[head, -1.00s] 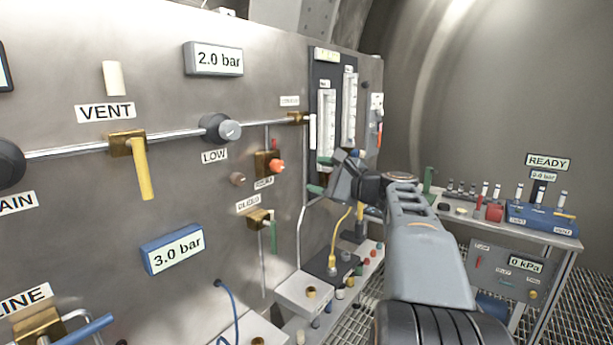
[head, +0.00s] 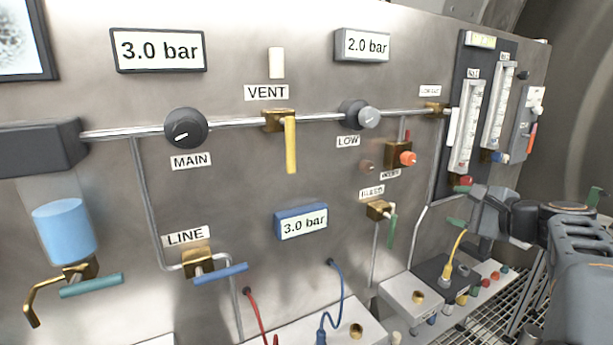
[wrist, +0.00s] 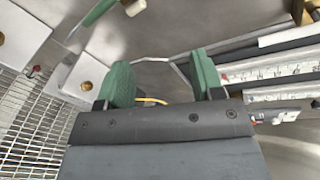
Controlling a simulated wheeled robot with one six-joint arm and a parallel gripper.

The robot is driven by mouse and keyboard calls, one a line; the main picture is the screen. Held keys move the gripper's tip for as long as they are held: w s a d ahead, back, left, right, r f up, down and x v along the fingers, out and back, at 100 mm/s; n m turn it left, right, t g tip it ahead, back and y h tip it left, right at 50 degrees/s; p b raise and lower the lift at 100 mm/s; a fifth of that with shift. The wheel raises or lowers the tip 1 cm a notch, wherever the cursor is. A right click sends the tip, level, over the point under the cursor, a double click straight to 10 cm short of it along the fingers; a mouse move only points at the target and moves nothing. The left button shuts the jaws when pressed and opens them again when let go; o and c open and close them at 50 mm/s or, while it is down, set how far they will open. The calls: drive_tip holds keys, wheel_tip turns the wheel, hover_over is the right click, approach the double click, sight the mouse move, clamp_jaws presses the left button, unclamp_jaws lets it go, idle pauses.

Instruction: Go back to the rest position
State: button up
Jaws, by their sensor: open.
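My gripper (head: 459,205) is at the right in the head view, in front of the lower part of the flowmeter panel (head: 458,150). Its two green fingertips are spread apart with nothing between them. In the wrist view the green fingers of my gripper (wrist: 162,82) also stand apart, with bare steel wall and a thin pipe beyond. The arm reaches in from the right edge of the head view.
The steel panel carries the yellow vent lever (head: 291,145), main knob (head: 186,129), low knob (head: 361,115), blue line lever (head: 221,273) and green bleed lever (head: 392,231). Metal grating (head: 490,318) lies at lower right.

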drive_tip(key=s+a+f+n+g+h+p, duration=0.2)
drive_tip(key=s+a+f+n+g, duration=0.25)
drive_tip(key=f, duration=0.35)
drive_tip(key=s+a+f+n+g+h+p, duration=0.1)
drive_tip(key=s+a+f+n+g, duration=0.35)
drive_tip(key=a+f, duration=0.2)
drive_tip(key=s+a+f+n+g+h+p, duration=0.1)
drive_tip(key=s+a+n+p, duration=0.3)
drive_tip(key=s+a+n, duration=0.4)
drive_tip(key=shift+s+f+n+h, duration=0.2)
drive_tip(key=shift+f+n+h, duration=0.05)
drive_tip(key=shift+n+h, duration=0.55)
drive_tip(key=shift+a, duration=0.1)
drive_tip(key=shift+c, duration=0.2)
idle(1.1)
